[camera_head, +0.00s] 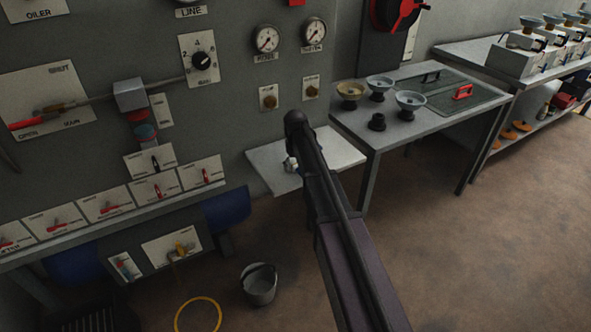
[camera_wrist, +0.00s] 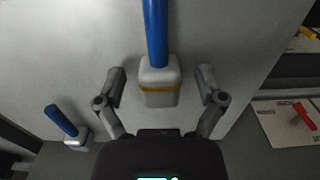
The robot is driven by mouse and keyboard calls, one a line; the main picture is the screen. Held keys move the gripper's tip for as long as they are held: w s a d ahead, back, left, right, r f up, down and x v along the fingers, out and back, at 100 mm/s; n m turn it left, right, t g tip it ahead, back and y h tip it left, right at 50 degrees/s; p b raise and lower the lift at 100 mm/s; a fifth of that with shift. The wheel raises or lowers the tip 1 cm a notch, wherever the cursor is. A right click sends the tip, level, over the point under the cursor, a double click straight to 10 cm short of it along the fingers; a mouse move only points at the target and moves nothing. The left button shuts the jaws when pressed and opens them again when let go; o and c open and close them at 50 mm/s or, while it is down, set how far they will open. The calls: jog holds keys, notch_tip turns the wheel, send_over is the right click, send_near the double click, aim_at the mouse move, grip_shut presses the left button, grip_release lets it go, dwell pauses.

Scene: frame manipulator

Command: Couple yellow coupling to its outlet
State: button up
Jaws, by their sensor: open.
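In the wrist view, a pale grey coupling block with a yellow band (camera_wrist: 159,88) has a blue rod or hose-like part rising from it. I take it as the yellow coupling. My gripper (camera_wrist: 161,75) is open, with one finger on each side of the block and a visible gap on both sides. In the head view my arm hides the gripper and most of what lies by it; a small whitish piece on the pale shelf (camera_head: 262,158) shows beside the arm. I cannot make out the yellow outlet for certain.
A second blue-topped block (camera_wrist: 75,132) stands left in the wrist view. A red-handled plate (camera_wrist: 298,117) is at the right. In the head view, a table (camera_head: 405,140) with several cups is to the right, a bucket (camera_head: 260,285) and a yellow hose loop (camera_head: 180,318) on the floor.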

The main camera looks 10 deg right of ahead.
aim_at(296, 164)
dwell(0.4)
jog(key=c, duration=1.2)
jog(key=shift+o, duration=0.2)
jog(key=shift+r, duration=0.1)
notch_tip(296, 164, up, 3)
jog(key=p, duration=0.3)
jog(key=shift+r, duration=0.15)
jog(key=s+d+r+p, duration=0.1)
jog(key=s+p, duration=0.1)
jog(key=s, duration=1.4)
jog(key=shift+d+r, duration=0.25)
jog(key=shift+d, duration=0.05)
